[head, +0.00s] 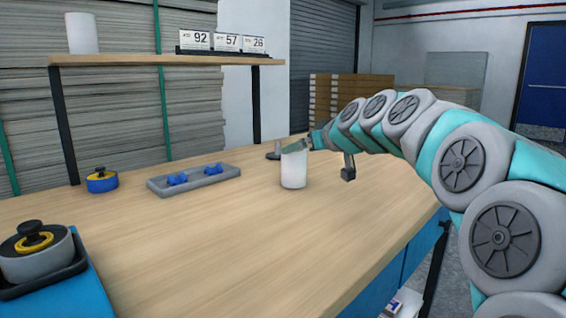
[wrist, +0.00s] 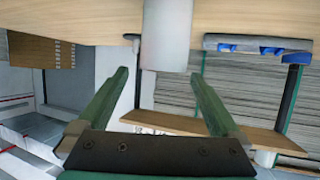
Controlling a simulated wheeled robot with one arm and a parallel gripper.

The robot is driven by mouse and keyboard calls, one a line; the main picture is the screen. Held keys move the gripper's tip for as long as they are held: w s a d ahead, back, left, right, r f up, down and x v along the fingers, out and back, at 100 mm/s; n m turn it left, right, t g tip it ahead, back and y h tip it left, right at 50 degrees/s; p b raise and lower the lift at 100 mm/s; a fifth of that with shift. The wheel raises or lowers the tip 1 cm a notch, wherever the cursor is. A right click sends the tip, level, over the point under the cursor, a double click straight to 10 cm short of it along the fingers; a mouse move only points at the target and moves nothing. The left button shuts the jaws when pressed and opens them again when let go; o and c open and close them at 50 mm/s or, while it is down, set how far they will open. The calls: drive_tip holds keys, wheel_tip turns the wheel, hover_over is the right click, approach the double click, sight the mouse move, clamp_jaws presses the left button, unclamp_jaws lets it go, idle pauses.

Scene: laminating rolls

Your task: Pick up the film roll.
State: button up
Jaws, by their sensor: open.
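A white film roll (head: 293,171) stands upright on the wooden table (head: 215,240), near its far side. My gripper (head: 296,146) is at the top of this roll, with its green fingers partly over the upper end. In the wrist view, which is upside down, the roll (wrist: 166,35) shows at the top middle. The open fingers (wrist: 158,75) point toward its upper end, one to each side, with nothing gripped. Whether they touch the roll cannot be told. A similar white cylinder (head: 82,33) stands on the raised shelf at the left.
A grey tray (head: 212,182) with blue pieces lies left of the roll. A blue and yellow round item (head: 102,180) stands farther left. A dark-topped grey roll (head: 36,250) sits at the near left. A shelf (head: 130,61) stands over the back left. The table's front middle is clear.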

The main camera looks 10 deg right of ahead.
drive_tip(key=shift+x, duration=0.8)
drive_tip(key=shift+f+p+x, duration=0.15)
drive_tip(key=shift+p+x, duration=0.05)
drive_tip(key=shift+x, duration=1.35)
drive_tip(key=shift+f+p+x, duration=0.1)
drive_tip(key=shift+p+x, duration=0.1)
drive_tip(key=shift+x, duration=1.35)
drive_tip(key=shift+s+a, duration=0.15)
drive_tip(key=shift+a, duration=0.05)
drive_tip(key=c, duration=1.4)
drive_tip(key=shift+r, duration=0.1)
